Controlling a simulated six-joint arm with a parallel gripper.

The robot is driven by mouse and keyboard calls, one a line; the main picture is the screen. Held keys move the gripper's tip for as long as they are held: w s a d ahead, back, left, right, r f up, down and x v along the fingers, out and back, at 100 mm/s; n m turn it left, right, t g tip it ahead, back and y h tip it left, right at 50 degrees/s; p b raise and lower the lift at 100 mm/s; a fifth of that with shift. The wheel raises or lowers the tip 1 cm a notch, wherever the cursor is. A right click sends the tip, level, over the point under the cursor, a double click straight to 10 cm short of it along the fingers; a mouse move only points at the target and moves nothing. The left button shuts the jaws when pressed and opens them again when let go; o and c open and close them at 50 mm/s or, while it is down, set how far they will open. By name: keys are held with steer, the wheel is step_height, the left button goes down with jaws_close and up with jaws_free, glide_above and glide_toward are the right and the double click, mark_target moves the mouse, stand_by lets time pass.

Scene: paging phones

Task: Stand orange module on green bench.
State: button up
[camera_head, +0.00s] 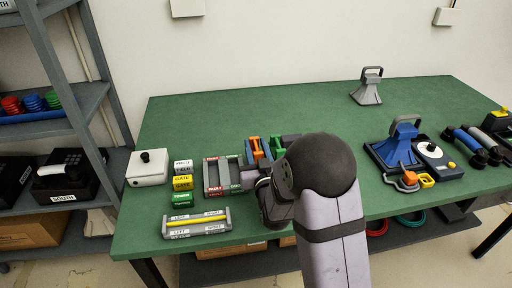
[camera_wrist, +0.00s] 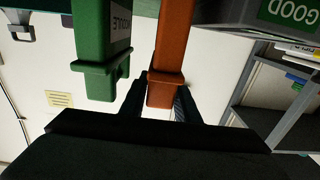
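The orange module (camera_head: 254,149) stands in the cluster at the front middle of the green bench (camera_head: 260,108). In the wrist view the orange module's bar-like end (camera_wrist: 166,62) sits between the two fingers of my gripper (camera_wrist: 162,100), with no clear gap on either side. My gripper appears shut on it. A green module (camera_head: 277,145) stands beside the orange one. It also shows in the wrist view (camera_wrist: 95,60), to the left of the fingers and apart from them.
A grey rack with red FAULT labels (camera_head: 209,175) stands left of the modules. A grey LEFT/RIGHT tray (camera_head: 198,228), label blocks (camera_head: 182,182) and a white box (camera_head: 147,168) lie farther left. A blue stand (camera_head: 392,150) is at right. The bench's back middle is clear.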

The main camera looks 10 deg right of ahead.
mark_target(258, 153)
steer(key=shift+r, duration=0.1)
steer(key=shift+r+p, duration=0.2)
steer(key=shift+p, duration=0.1)
steer(key=shift+s+f, duration=0.15)
steer(key=shift+s, duration=0.2)
steer(key=s+b, duration=0.1)
steer(key=s, duration=0.4)
steer(key=shift+s, duration=0.25)
steer(key=shift+r+p, duration=0.2)
steer(key=shift+p, duration=0.45)
steer(key=p, duration=0.3)
steer(key=shift+s, duration=0.25)
steer(key=s+p, duration=0.2)
steer(key=p, duration=0.3)
steer(key=shift+s+f+p, duration=0.2)
steer(key=shift+s+p, duration=0.65)
steer(key=shift+s, duration=0.8)
